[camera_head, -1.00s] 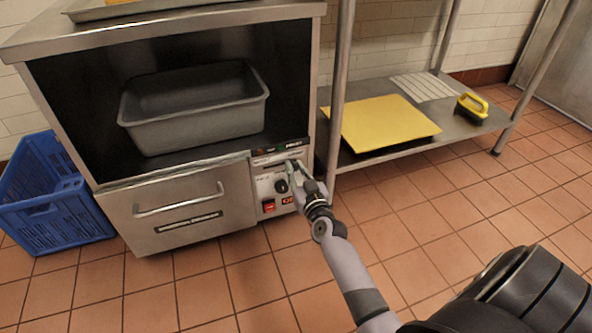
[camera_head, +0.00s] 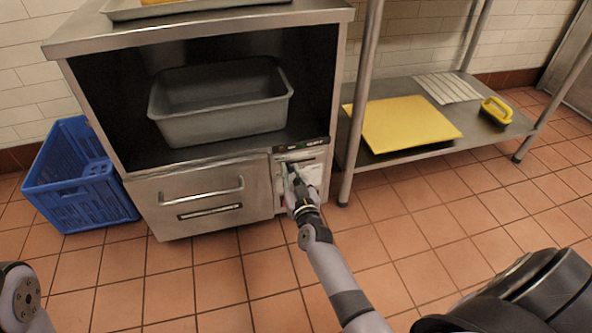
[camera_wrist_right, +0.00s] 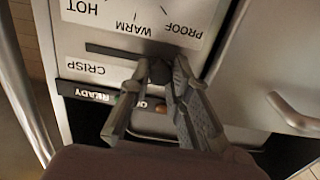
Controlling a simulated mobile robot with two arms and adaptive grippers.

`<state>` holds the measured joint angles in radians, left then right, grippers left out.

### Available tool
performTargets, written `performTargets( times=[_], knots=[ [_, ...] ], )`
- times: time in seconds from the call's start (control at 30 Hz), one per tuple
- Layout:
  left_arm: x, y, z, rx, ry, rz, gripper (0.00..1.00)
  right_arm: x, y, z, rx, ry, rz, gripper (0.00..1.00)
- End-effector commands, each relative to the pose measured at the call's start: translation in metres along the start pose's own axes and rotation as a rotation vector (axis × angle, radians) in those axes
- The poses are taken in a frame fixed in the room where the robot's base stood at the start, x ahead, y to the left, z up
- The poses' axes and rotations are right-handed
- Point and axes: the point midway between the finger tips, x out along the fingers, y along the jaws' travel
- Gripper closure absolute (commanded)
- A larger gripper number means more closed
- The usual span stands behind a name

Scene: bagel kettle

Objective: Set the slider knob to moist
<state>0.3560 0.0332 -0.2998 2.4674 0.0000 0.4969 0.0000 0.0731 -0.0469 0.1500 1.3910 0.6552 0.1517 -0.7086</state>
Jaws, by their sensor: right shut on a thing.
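The slider's dark knob (camera_wrist_right: 160,71) is between the fingertips of my right gripper (camera_wrist_right: 159,66) in the right wrist view. The gripper is shut on it. The slider slot (camera_wrist_right: 108,49) runs left from the knob toward the CRISP label (camera_wrist_right: 85,69), in this upside-down view. The slot's other end and any moist label are hidden behind the fingers. In the head view my right gripper (camera_head: 289,174) is against the control panel (camera_head: 312,172) of the steel cabinet and hides the knob. My left gripper is out of view; only a piece of that arm shows at lower left.
A drawer with a handle (camera_head: 200,192) is left of the panel, and a grey bin (camera_head: 222,123) sits above it. A table leg (camera_head: 357,110) stands close to the right. A blue crate (camera_head: 85,195) is on the floor at left. The floor in front is clear.

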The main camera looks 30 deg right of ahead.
Motion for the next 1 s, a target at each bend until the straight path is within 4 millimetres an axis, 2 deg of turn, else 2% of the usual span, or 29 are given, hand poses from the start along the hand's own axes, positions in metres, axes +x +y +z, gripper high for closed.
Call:
performTargets(
  times=[0.07,0.1,0.4,0.77,0.87,1.0],
  knots=[
    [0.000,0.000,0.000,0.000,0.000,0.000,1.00,-0.001,-0.005,0.001,0.002,-0.002,-0.008,1.00],
    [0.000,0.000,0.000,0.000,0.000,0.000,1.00,-0.001,-0.005,0.001,0.003,-0.002,-0.008,0.81],
    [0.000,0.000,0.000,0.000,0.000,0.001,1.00,0.000,-0.004,0.000,0.002,-0.002,-0.007,0.61],
    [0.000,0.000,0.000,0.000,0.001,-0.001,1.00,-0.004,-0.002,0.000,0.002,-0.001,-0.004,0.61],
    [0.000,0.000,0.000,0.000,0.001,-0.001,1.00,-0.016,-0.002,0.001,0.002,-0.002,-0.004,0.61],
    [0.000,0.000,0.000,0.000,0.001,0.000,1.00,-0.045,-0.002,0.002,0.003,-0.004,-0.004,0.61]
  ],
)
